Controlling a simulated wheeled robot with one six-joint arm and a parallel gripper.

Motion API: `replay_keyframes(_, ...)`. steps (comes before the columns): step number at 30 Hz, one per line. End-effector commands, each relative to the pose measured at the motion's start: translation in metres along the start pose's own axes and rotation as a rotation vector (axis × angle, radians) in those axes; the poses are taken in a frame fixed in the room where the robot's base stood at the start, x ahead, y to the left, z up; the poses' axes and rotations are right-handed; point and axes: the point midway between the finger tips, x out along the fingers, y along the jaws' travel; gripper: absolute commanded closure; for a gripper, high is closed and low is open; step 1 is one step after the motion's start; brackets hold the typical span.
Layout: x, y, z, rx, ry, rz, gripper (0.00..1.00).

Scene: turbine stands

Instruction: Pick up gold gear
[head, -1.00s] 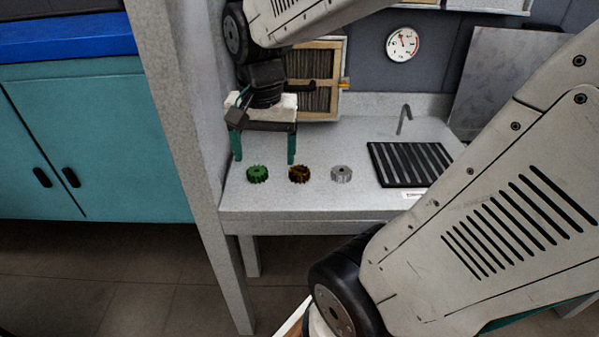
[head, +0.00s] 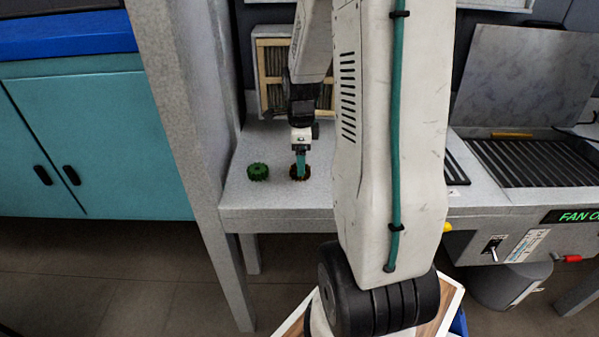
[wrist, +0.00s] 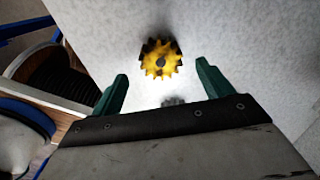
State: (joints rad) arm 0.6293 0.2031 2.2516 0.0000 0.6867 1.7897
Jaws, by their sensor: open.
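The gold gear (head: 300,174) lies on the grey worktop, right of the green gear (head: 258,171). In the wrist view the gold gear (wrist: 161,60) shows whole, with a dark centre hole, ahead of and between the two green fingertips. My gripper (head: 301,166) points down at the gold gear in the head view, and one finger overlaps the gear there. In the wrist view my gripper (wrist: 160,83) is open with nothing between its fingers. Part of a grey gear (wrist: 173,101) shows just over the dark edge of my gripper; my arm hides it in the head view.
The grey worktop (head: 270,198) has a post (head: 175,110) at its left. A wooden-framed filter box (head: 268,75) stands behind the gears. A black slatted grate (head: 535,160) and a switch panel (head: 520,245) are at the right. Teal cabinets (head: 80,150) are at the far left.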

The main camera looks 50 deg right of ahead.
Motion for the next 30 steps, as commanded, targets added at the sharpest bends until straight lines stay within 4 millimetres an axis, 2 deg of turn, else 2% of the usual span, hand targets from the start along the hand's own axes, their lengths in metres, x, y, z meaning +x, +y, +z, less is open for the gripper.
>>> replay_keyframes(3, 0.02, -0.002, 0.003, -0.001, 0.001, 0.004, 0.21)
replay_keyframes(6, 0.03, -0.002, 0.003, -0.001, 0.0, 0.002, 0.21)
replay_keyframes(14, 0.034, -0.002, 0.002, -0.002, 0.0, 0.0, 0.21)
replay_keyframes(15, 0.034, -0.002, 0.002, -0.002, 0.0, 0.0, 0.24)
replay_keyframes(22, 0.033, -0.002, 0.002, -0.002, 0.0, 0.0, 0.88)
replay_keyframes(30, 0.032, -0.003, 0.002, -0.002, 0.0, -0.001, 0.88)
